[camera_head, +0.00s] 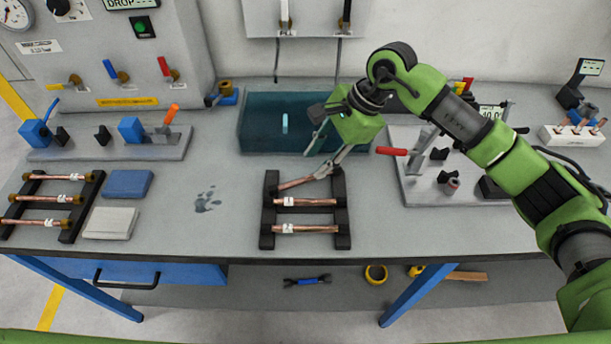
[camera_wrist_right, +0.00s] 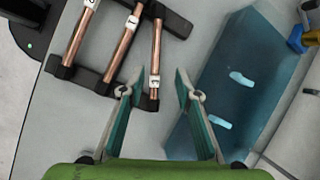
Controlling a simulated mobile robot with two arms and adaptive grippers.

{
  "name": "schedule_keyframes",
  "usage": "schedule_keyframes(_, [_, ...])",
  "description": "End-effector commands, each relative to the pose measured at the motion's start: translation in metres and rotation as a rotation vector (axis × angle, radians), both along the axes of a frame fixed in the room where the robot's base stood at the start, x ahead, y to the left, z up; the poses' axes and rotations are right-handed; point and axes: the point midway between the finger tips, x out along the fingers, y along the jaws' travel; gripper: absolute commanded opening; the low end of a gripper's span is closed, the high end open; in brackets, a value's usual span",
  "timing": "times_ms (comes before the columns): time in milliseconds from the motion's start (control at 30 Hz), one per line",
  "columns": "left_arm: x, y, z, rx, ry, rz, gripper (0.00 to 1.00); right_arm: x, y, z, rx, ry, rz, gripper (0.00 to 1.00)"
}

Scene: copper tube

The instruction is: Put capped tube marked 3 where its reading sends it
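A black rack (camera_head: 342,240) at the table's middle holds three copper tubes: far (camera_head: 298,183), middle (camera_head: 312,202) and near (camera_head: 312,229). Each has a white label, too small to read for certain. A second rack (camera_head: 75,222) at left holds three labelled tubes (camera_head: 40,198) with brass-coloured ends. I cannot tell which tube is marked 3. My right gripper (camera_head: 316,163) is open above the far side of the middle rack. In the right wrist view its fingers (camera_wrist_right: 158,84) point towards the labelled end of the nearest tube (camera_wrist_right: 156,55), with nothing gripped. My left gripper is not in view.
Blue (camera_head: 128,184) and grey (camera_head: 110,222) pads lie left. Table between pads and middle rack is clear.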

Motion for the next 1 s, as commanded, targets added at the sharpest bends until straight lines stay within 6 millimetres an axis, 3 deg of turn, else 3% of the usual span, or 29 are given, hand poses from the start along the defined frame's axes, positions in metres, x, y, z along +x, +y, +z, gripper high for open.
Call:
schedule_keyframes(233, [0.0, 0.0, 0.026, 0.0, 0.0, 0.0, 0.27, -0.009, 0.011, -0.026, -0.001, 0.007, 0.0, 0.3])
schedule_keyframes(400, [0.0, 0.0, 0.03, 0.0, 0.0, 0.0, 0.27, -0.007, 0.019, -0.044, 0.0, 0.004, 0.0, 0.3])
schedule_keyframes(667, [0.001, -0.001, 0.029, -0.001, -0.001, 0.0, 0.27, -0.006, 0.02, -0.048, 0.0, 0.001, 0.0, 0.3])
schedule_keyframes(767, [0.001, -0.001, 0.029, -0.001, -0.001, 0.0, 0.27, -0.006, 0.02, -0.048, 0.0, 0.001, 0.0, 0.04])
schedule_keyframes(800, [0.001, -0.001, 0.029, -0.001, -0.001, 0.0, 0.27, -0.006, 0.02, -0.048, 0.0, 0.001, 0.0, 0.0])
schedule_keyframes(1000, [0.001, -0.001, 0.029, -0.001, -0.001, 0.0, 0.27, -0.006, 0.02, -0.048, 0.0, 0.0, 0.0, 0.0])
